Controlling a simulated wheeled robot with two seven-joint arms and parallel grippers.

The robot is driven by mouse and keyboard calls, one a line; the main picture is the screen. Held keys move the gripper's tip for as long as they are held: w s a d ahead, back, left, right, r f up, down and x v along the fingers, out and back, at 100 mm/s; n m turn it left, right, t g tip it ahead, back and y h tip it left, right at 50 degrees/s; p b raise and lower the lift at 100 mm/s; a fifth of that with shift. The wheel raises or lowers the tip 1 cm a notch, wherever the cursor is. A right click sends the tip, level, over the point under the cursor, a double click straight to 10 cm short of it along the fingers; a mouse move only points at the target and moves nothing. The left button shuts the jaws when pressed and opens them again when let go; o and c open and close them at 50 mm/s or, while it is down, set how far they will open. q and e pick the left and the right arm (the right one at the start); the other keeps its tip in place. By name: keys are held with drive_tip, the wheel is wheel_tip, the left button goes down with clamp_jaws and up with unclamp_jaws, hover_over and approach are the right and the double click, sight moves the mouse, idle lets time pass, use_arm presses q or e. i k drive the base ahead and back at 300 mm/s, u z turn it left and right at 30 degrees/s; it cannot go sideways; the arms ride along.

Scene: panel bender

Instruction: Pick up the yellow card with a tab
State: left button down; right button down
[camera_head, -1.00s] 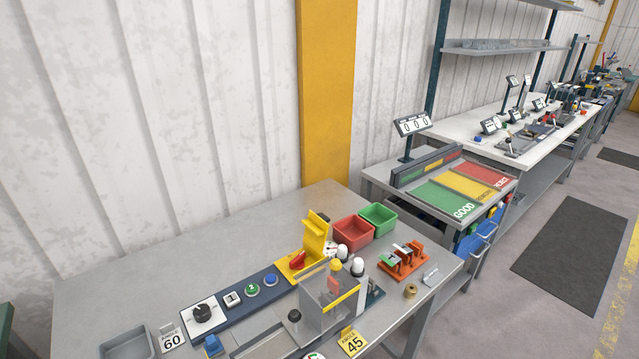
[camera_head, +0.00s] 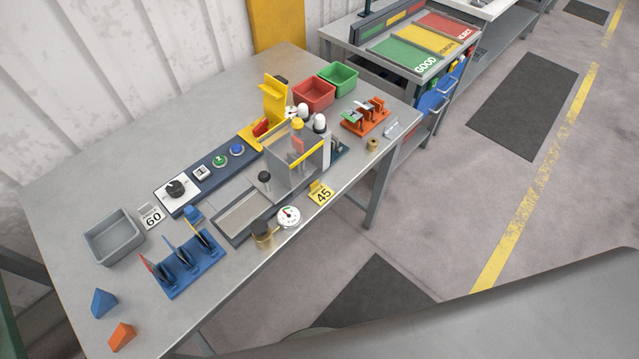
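The yellow card (camera_head: 321,194) with a tab is marked 45. It stands, leaning back, near the front edge of the grey table, just right of the round white dial gauge (camera_head: 288,216) and in front of the clear-walled bending unit (camera_head: 300,163). A similar white card (camera_head: 151,217) marked 60 stands further left, beside the grey bin. Neither of my grippers is in view.
The grey table (camera_head: 75,190) also holds a grey bin (camera_head: 113,237), a blue rack (camera_head: 188,265), an orange fixture (camera_head: 365,117), a red bin (camera_head: 314,95) and a green bin (camera_head: 338,78). Open floor lies to the right.

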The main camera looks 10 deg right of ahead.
sight(321, 194)
drive_tip(key=z, duration=2.85)
drive_tip(key=i, duration=2.35)
drive_tip(key=u, duration=3.35)
